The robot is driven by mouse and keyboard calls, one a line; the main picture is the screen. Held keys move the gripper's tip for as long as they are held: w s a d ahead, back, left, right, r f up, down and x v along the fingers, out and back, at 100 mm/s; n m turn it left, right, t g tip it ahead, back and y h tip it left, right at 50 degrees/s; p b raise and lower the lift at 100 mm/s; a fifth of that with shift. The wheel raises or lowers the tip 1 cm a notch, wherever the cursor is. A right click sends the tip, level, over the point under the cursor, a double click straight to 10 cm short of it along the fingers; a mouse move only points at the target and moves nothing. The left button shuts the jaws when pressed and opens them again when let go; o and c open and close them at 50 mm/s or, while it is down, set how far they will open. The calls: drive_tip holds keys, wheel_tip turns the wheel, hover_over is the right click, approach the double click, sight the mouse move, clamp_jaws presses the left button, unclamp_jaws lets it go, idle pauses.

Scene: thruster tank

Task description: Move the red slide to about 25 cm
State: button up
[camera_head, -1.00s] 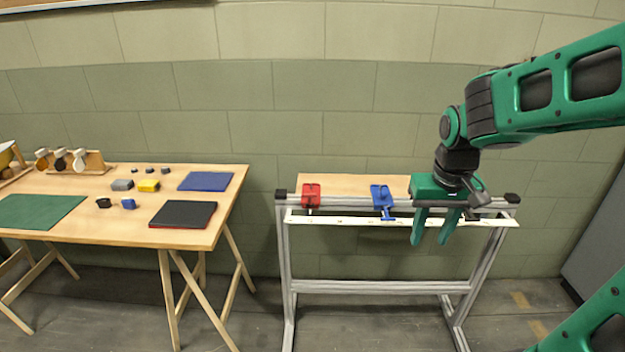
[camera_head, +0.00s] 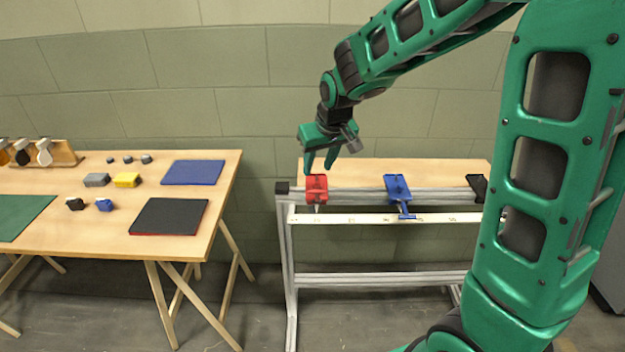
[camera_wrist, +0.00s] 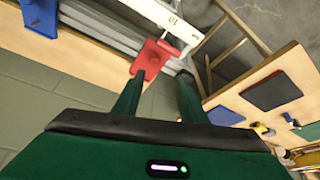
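The red slide (camera_head: 317,189) sits on the rail near its left end, with its pointer over the white scale strip (camera_head: 350,218). In the wrist view the red slide (camera_wrist: 152,57) shows just beyond my fingertips, and the number 10 is readable on the scale near it. My gripper (camera_head: 319,169) is above the red slide with its fingers pointing down. The fingers are apart; in the wrist view (camera_wrist: 162,82) one fingertip overlaps the slide's edge in the picture. I cannot tell whether it touches. Nothing shows held between the fingers.
A blue slide (camera_head: 398,190) sits on the same rail, to the right of the red one. A black end block (camera_head: 283,188) closes the rail's left end. A wooden table (camera_head: 225,180) with pads and small blocks stands at left. The rail between the slides is clear.

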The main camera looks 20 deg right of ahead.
sight(317, 184)
drive_tip(key=x, duration=0.3)
drive_tip(key=d+x, duration=0.1)
drive_tip(key=x, duration=0.4)
drive_tip(key=shift+w+d+f, duration=0.15)
drive_tip(key=shift+d+f, duration=0.1)
drive_tip(key=shift+f, duration=0.15)
